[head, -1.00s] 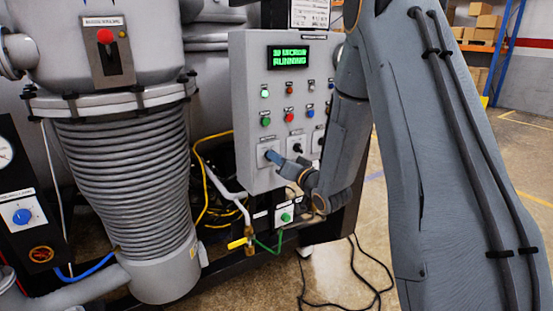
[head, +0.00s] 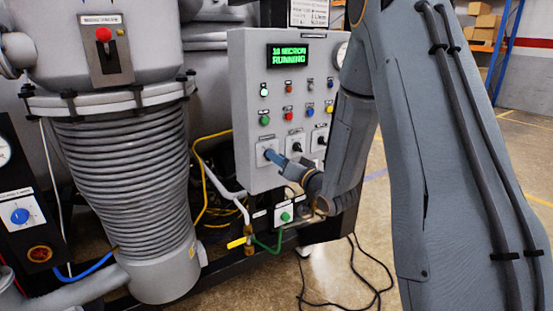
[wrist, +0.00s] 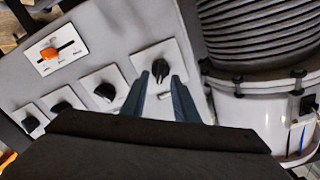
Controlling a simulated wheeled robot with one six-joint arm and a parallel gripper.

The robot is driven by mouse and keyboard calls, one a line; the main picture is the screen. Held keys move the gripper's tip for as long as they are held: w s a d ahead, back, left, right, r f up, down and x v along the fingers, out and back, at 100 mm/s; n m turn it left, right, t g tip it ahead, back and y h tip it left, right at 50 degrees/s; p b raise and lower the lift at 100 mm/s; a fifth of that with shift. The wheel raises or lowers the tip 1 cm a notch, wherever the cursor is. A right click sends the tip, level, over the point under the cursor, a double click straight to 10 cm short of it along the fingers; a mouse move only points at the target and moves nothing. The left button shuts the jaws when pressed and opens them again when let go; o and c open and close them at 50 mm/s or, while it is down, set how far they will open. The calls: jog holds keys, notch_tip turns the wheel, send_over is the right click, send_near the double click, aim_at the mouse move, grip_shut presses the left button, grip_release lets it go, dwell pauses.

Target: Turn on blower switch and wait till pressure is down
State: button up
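The grey control panel (head: 240,100) stands in the middle of the head view. Its green display (head: 289,56) appears to read 10 micron, running. The blower switch is not readable by label. In the wrist view a black rotary switch (wrist: 160,70) on a white plate lies just beyond my fingertips, its knob pointing about up and down in the picture. My gripper (wrist: 162,88) is open, with one blue finger on each side below this knob and nothing held. In the head view my gripper (head: 272,156) is at the panel's lower left switch plate, partly covering it.
More black rotary switches (wrist: 105,92) and an orange slider (wrist: 49,53) sit on the panel. A ribbed bellows (head: 125,180) stands left of the panel. Yellow hose (head: 206,180) and a green button box (head: 286,216) are close below. Floor at right is open.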

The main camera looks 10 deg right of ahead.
jog(key=b+v, duration=0.1)
jog(key=v, duration=0.5)
jog(key=shift+s, duration=0.15)
jog(key=s+d+f+n+g+h, duration=0.1)
jog(key=s+f+g+h, duration=0.4)
jog(key=s+f+g, duration=0.3)
jog(key=s+a+f+g, duration=0.1)
jog(key=s+g, duration=0.3)
jog(key=s, duration=0.6)
jog(key=s+a+f+n+g, duration=0.1)
jog(key=s+a+f+g, duration=0.1)
jog(key=s, duration=0.7)
jog(key=shift+s+a+n+g+h, duration=0.35)
jog(key=shift+a+g, duration=0.25)
jog(key=shift+g, duration=0.6)
jog(key=shift+f, duration=0.15)
